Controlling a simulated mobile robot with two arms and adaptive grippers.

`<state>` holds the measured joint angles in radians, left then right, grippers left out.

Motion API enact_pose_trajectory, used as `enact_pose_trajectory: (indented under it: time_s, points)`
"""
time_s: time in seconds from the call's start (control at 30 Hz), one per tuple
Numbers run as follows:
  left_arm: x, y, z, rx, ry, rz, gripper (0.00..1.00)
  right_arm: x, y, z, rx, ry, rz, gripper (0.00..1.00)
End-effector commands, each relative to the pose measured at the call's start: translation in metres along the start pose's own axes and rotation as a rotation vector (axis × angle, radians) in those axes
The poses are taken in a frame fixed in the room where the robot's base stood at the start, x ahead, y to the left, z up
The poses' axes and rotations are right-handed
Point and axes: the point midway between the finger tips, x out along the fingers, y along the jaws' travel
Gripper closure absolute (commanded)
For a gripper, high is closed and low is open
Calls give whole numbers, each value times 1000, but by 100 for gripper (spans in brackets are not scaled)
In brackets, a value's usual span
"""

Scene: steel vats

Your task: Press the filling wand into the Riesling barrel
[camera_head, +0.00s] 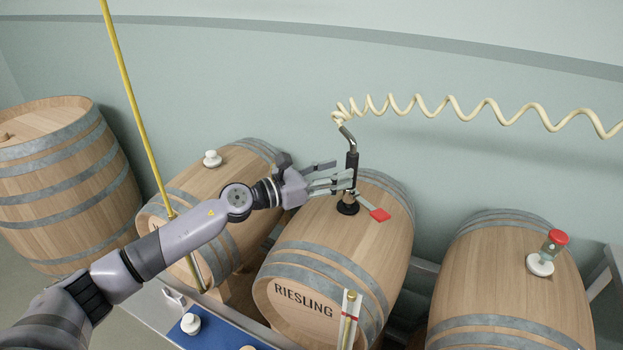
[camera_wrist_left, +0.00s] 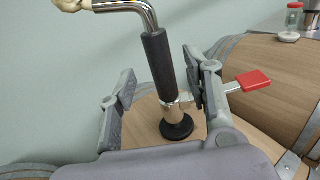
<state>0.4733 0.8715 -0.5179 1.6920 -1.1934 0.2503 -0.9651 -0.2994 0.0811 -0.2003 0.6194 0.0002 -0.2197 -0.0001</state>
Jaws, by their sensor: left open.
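The filling wand (camera_head: 351,167) stands nearly upright at the top of the Riesling barrel (camera_head: 315,240), its dark foot on the bung area. It has a black grip, a bent steel neck and a red-tipped lever (camera_head: 380,214). In the left wrist view the wand (camera_wrist_left: 160,68) stands between the fingers, with its black foot (camera_wrist_left: 177,128) on the wood. My left gripper (camera_head: 335,180) is open around the wand, a finger on either side; the right-hand finger is close to the shaft by the lever. Whether the foot is seated in the hole cannot be told. My right gripper is not in view.
A coiled cream hose (camera_head: 470,108) runs from the wand to the right. Barrels with white bungs stand left (camera_head: 190,190) and right (camera_head: 500,280); the right one bears a red-capped jar (camera_head: 555,242). A yellow pole (camera_head: 140,110) rises at left. A blue mat (camera_head: 212,330) lies in front.

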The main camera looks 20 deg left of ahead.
Motion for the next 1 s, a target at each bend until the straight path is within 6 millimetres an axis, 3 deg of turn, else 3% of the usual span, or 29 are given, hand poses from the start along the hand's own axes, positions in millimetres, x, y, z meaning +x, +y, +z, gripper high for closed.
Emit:
enact_pose_trajectory:
  time_s: [0.2, 0.4, 1.0]
  points:
    - [-40, -1, -2, -1, 4, -1, 54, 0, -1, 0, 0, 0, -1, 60]
    - [-62, -1, -1, 0, 1, -2, 54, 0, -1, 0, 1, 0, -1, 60]
    - [-72, 0, 1, 2, -1, -2, 54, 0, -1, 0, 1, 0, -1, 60]
